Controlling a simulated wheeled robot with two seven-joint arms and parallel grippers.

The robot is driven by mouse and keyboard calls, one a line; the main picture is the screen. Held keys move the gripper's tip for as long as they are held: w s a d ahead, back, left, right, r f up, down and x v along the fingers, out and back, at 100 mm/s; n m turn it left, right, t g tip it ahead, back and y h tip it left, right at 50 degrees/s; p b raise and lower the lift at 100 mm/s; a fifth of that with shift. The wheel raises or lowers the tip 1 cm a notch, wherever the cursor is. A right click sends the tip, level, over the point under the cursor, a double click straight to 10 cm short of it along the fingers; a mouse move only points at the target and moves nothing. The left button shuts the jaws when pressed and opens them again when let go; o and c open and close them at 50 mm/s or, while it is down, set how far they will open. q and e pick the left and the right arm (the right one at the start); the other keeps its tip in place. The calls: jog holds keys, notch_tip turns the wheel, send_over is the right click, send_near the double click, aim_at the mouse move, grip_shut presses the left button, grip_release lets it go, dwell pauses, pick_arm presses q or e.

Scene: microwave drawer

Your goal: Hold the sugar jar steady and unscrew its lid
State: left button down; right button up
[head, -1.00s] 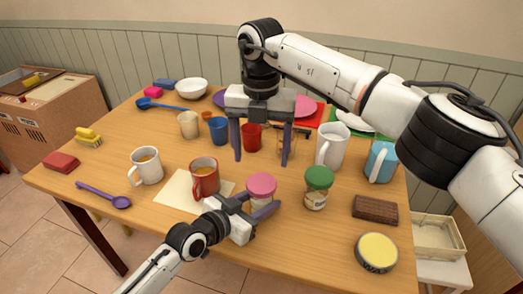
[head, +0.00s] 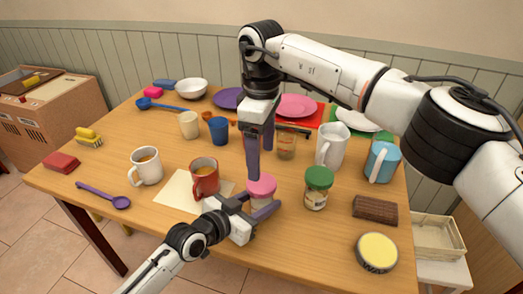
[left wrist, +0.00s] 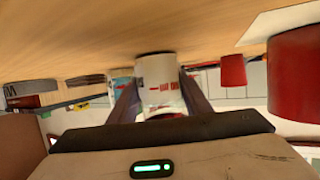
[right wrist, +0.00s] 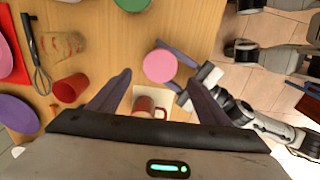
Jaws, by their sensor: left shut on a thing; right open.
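The sugar jar (head: 262,200) stands upright near the table's front middle, with its pink lid (head: 262,186) on top. My left gripper (head: 261,205) is shut around the jar's body, below the lid. The left wrist view shows the jar's white side with red lettering (left wrist: 160,88) between the fingers. My right gripper (head: 260,163) is open, pointing down, above and slightly behind the jar. In the right wrist view the pink lid (right wrist: 160,66) shows between and beyond the open fingertips, apart from them.
A green-lidded jar (head: 318,187) stands right of the sugar jar. A white pitcher (head: 331,145) and glass (head: 286,147) stand behind. A yellow-topped tin (head: 377,252) is front right.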

aim_at(261, 183)
notch_tip(261, 183, down, 8)
jog(key=shift+r, duration=0.1)
dwell(0.4)
